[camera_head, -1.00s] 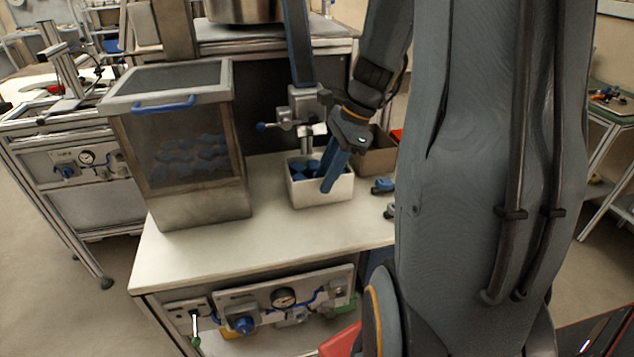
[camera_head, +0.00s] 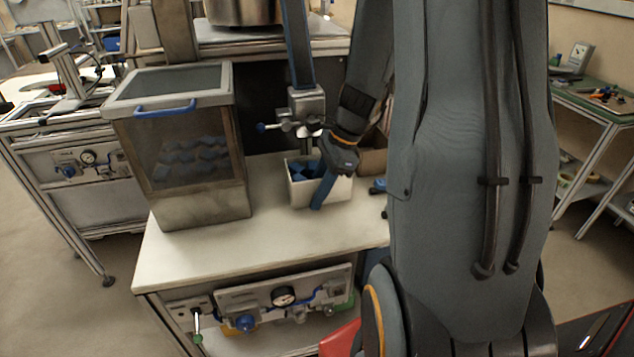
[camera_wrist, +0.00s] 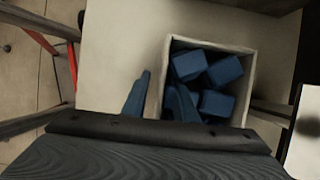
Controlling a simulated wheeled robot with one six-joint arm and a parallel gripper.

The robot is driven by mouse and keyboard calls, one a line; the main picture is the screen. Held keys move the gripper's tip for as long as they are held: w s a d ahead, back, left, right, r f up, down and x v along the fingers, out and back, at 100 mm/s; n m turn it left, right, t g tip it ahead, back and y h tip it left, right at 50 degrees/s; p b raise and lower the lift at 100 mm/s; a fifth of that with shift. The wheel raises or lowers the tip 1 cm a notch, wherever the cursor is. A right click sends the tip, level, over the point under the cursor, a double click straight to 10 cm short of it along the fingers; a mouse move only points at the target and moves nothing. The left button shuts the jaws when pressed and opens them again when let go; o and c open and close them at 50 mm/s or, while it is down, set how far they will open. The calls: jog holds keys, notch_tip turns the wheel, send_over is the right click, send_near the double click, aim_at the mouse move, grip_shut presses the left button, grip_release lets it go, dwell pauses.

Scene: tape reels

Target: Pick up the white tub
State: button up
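The white tub (camera_head: 340,190) is an open square box on the bench top, holding several blue blocks (camera_wrist: 222,72). In the wrist view the tub's pale wall (camera_wrist: 253,72) and blocks show from above; its near side is hidden by my gripper. My gripper (camera_wrist: 162,80) is open, pointing down. One blue finger is outside the tub's left wall and the other is over its inside, with that wall between them. In the head view one finger hangs in front of the tub's near wall. I cannot tell whether either finger touches the wall.
A lidded clear-sided bin (camera_head: 185,155) with a blue handle stands left of the tub. A post with a metal clamp (camera_head: 306,105) rises behind the tub. A brown box (camera_head: 372,160) is close at its right. The bench top (camera_head: 240,245) in front is clear.

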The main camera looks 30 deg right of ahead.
jog(key=shift+f, duration=0.1)
jog(key=shift+c, duration=0.5)
grip_shut()
